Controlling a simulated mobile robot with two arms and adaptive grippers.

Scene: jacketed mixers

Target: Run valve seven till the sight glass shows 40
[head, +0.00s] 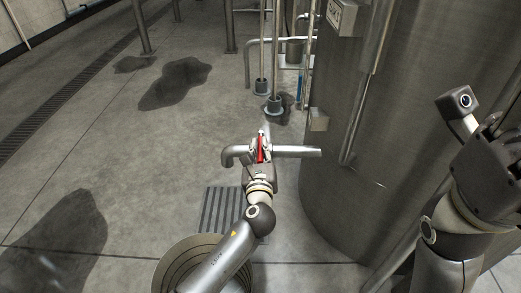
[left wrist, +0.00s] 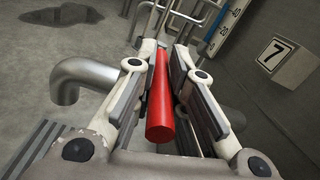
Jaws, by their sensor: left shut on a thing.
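The red valve handle (head: 261,150) sits on a steel outlet pipe (head: 297,151) that comes out of the tank. My left gripper (head: 261,146) is shut on it; in the left wrist view the red handle (left wrist: 160,100) lies between the two fingers. A plate with a black 7 (left wrist: 276,55) is on a box at right in that view. The sight glass (left wrist: 212,32) shows a blue strip beside a scale; 40 seems readable near the top, but the level is unclear. My right gripper (head: 497,165) is at the far right, away from the valve; its fingers are unclear.
The big steel tank (head: 420,80) fills the right side. A round bucket (head: 172,270) stands below, partly behind my left arm, near a floor grate (head: 213,205). Pipes and posts stand behind the valve. Dark wet patches (head: 175,82) mark the open floor at left.

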